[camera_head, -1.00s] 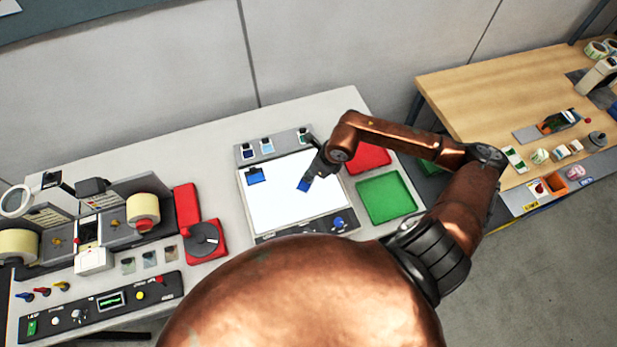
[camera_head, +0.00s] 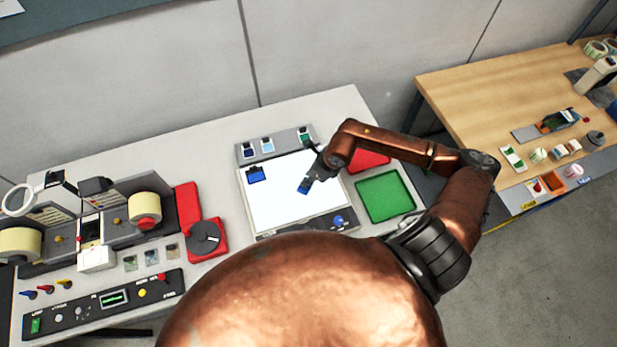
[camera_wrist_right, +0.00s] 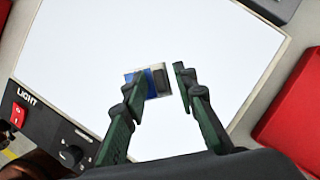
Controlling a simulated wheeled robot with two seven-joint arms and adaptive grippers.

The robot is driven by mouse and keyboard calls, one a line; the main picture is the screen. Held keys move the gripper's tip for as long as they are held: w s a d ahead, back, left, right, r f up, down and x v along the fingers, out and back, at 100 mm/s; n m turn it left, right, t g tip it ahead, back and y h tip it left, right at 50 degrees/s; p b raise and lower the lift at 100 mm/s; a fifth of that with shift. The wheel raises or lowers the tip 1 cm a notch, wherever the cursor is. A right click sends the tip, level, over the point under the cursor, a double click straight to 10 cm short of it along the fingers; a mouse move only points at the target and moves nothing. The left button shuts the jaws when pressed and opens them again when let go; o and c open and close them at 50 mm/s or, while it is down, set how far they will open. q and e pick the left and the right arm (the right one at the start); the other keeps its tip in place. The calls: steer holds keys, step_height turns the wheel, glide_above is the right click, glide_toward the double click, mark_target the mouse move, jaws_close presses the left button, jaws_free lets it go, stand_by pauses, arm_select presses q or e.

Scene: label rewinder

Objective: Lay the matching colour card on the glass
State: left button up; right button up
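The white lit glass (camera_head: 285,205) lies in the middle of the bench. A small blue piece (camera_head: 256,174) lies near its upper left corner. My right gripper (camera_head: 306,184) is low over the middle of the glass. In the right wrist view, a small blue card with a dark grey block (camera_wrist_right: 158,80) sits between the fingertips of my right gripper (camera_wrist_right: 160,84). The fingers stand apart, with a gap between the block and the right finger. The card seems to be on the glass. A rack (camera_head: 282,146) behind the glass holds more colour cards. My left gripper is out of view.
A green tray (camera_head: 386,196) and a red tray (camera_head: 368,161) are right of the glass. The light's control panel has a red switch (camera_wrist_right: 18,115). The rewinder (camera_head: 100,225) stands at left. A wooden table (camera_head: 480,90) is at right.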

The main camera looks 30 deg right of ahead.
steer(key=shift+r, duration=0.25)
steer(key=b+v, duration=0.2)
steer(key=v, duration=0.9)
steer(key=shift+s+r, duration=0.15)
steer(key=shift+r, duration=0.2)
steer(key=shift+d, duration=0.1)
